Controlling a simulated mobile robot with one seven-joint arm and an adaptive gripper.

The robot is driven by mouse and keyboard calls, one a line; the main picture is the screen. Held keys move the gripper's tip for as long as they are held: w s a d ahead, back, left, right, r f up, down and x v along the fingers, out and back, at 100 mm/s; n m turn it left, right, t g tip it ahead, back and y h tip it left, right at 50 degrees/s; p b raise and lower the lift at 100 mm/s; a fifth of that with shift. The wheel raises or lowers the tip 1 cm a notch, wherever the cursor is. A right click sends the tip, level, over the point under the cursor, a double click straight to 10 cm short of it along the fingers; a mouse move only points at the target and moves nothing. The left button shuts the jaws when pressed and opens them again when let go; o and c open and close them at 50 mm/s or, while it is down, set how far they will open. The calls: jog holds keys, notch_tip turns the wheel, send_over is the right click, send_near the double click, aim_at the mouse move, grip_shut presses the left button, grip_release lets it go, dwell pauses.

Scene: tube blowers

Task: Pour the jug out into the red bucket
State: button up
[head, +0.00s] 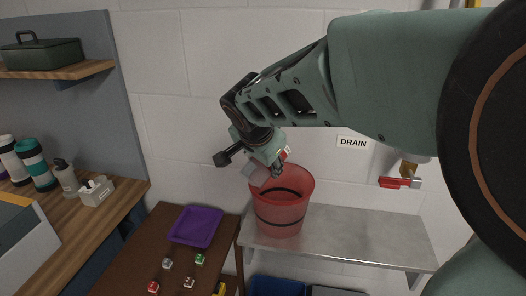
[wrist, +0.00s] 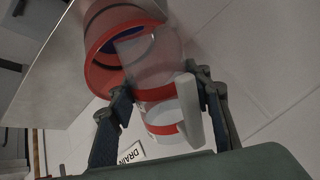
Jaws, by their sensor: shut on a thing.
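The red bucket (head: 281,218), with dark bands, stands on the left part of a metal shelf. My gripper (head: 270,162) is above its rim, shut on a clear jug (head: 257,175). In the wrist view, the jug (wrist: 150,58) has a pale handle (wrist: 193,112) and red and white bands, and lies between the two fingers of my gripper (wrist: 165,92). The jug is tilted, and its clear end overlaps the mouth of the bucket (wrist: 96,72). Whether liquid is left in the jug or lies in the bucket cannot be told.
The metal shelf (head: 370,236) is clear right of the bucket. A red-handled valve (head: 397,182) and a DRAIN sign (head: 352,142) are on the wall to the right. A brown table (head: 140,245) with a purple tray (head: 196,226) and several small items stands left.

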jog(key=shift+t+h+b, duration=0.4)
jog(key=shift+t+b, duration=0.1)
jog(key=shift+b, duration=1.95)
jog(key=b, duration=0.3)
jog(key=shift+r+n+t+h, duration=0.25)
jog(key=shift+n+t+h, duration=0.05)
jog(key=shift+t, duration=0.1)
jog(key=shift+a+b, duration=0.1)
jog(key=shift+b, duration=0.4)
jog(key=shift+r+b, duration=0.4)
jog(key=shift+b, duration=0.1)
jog(key=h+b, duration=0.1)
jog(key=b, duration=0.2)
jog(key=shift+f+t, duration=0.15)
jog(key=shift+t, duration=0.25)
jog(key=b, duration=0.2)
jog(key=t+h+b, duration=0.1)
jog(key=b, duration=0.2)
jog(key=shift+s+r+n, duration=0.1)
jog(key=shift+r+n, duration=0.15)
jog(key=shift+n, duration=0.15)
